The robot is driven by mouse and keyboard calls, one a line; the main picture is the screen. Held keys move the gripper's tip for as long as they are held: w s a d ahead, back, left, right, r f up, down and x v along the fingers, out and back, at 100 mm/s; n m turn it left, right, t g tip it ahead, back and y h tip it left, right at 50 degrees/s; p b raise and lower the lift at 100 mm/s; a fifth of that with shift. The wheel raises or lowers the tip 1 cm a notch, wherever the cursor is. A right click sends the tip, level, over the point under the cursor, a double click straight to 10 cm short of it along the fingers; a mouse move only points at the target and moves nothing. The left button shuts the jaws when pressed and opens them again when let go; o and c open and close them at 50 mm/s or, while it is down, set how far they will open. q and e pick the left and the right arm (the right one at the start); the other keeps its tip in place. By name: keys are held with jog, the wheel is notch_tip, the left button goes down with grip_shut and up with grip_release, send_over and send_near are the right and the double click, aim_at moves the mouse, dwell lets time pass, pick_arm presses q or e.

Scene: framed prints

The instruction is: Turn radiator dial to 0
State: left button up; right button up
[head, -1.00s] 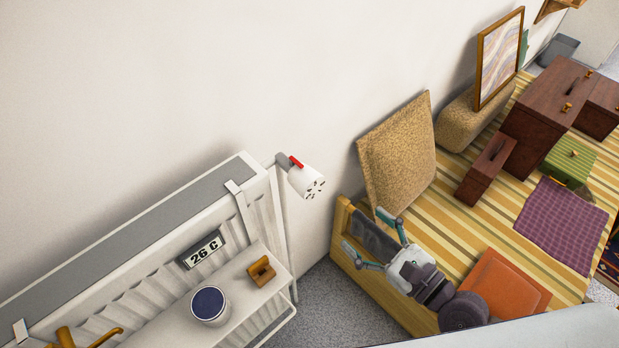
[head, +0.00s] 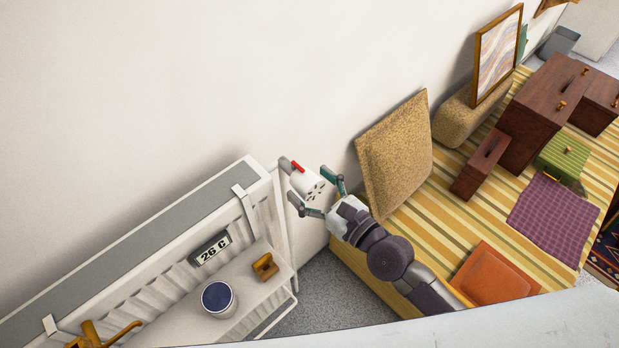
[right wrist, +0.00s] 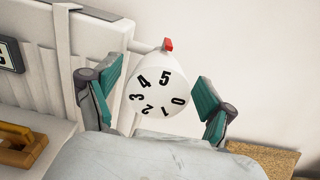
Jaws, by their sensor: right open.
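The radiator dial (head: 309,184) is a white cylinder at the right end of the white radiator (head: 150,232). A red marker (head: 297,167) sits on top of its base. In the right wrist view the dial face (right wrist: 158,93) shows the digits 0 to 5, with 5 nearest the red marker (right wrist: 168,45) and 0 at the right side. My right gripper (head: 316,188) is open, with one finger on each side of the dial. In the right wrist view, gaps show between the dial and the teal fingers (right wrist: 157,96). My left gripper is not in view.
A shelf on the radiator holds a dark blue-topped cup (head: 218,299) and a small wooden object (head: 265,267). A thermometer display reading 26 C (head: 211,248) hangs on the radiator. A tan cushion (head: 394,150) leans on the wall right of my right gripper.

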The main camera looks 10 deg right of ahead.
jog(key=shift+w+a, duration=0.2)
jog(key=shift+w, duration=0.05)
jog(key=c, duration=1.1)
jog(key=shift+c, duration=0.2)
jog(key=shift+n, duration=0.4)
jog(key=n, duration=0.2)
jog(key=shift+n, duration=0.4)
jog(key=shift+s+a+n, duration=0.1)
jog(key=shift+n, duration=1.5)
